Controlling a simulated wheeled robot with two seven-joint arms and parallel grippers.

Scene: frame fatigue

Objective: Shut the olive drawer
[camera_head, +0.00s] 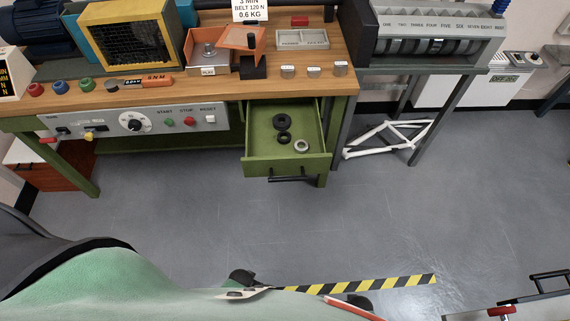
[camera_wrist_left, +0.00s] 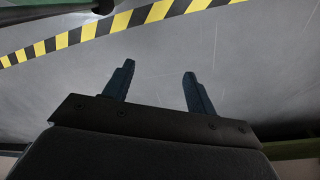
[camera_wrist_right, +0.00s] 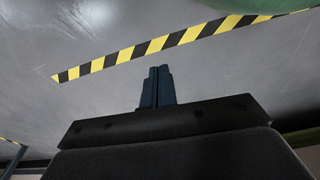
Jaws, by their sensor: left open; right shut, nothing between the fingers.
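The olive drawer (camera_head: 261,164) stands pulled out under the right end of the workbench in the head view. It has a black bar handle (camera_head: 292,177) on its front. Inside lie black rings (camera_head: 282,122) and a pale ring (camera_head: 301,145). My left gripper (camera_wrist_left: 158,82) is open and empty over the grey floor in its wrist view. My right gripper (camera_wrist_right: 161,70) is shut with nothing in it, also over the floor. Neither gripper shows clearly in the head view, and neither is near the drawer. The drawer is not in the wrist views.
The wooden-topped workbench (camera_head: 190,90) carries a control panel (camera_head: 135,122) left of the drawer. A white bicycle frame (camera_head: 388,137) lies right of the drawer, under a grey stand. Yellow-black tape (camera_head: 360,283) crosses the floor. The floor before the drawer is clear.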

